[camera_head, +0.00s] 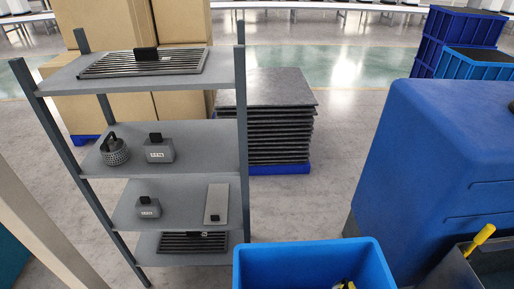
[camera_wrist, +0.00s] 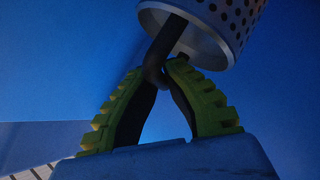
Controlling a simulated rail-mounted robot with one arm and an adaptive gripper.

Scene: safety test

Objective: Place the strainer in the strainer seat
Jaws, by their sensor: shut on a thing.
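My gripper (camera_wrist: 160,76) shows in the wrist view, its two ribbed green fingers closed on the dark handle of a strainer (camera_wrist: 212,38). The strainer is a grey metal cup with round holes in its wall and a smooth rim. It hangs tilted beyond the fingertips, cut off by the top edge. Behind it the wrist view is filled with plain blue surface. I cannot make out the strainer seat in either view.
A grey shelf rack (camera_head: 190,141) holds a perforated basket (camera_head: 115,152), small grey blocks (camera_head: 159,151) and a grate (camera_head: 145,63). A blue bin (camera_head: 310,258) stands at the front. A large blue machine (camera_head: 440,150) stands right, beside a yellow handle (camera_head: 481,240).

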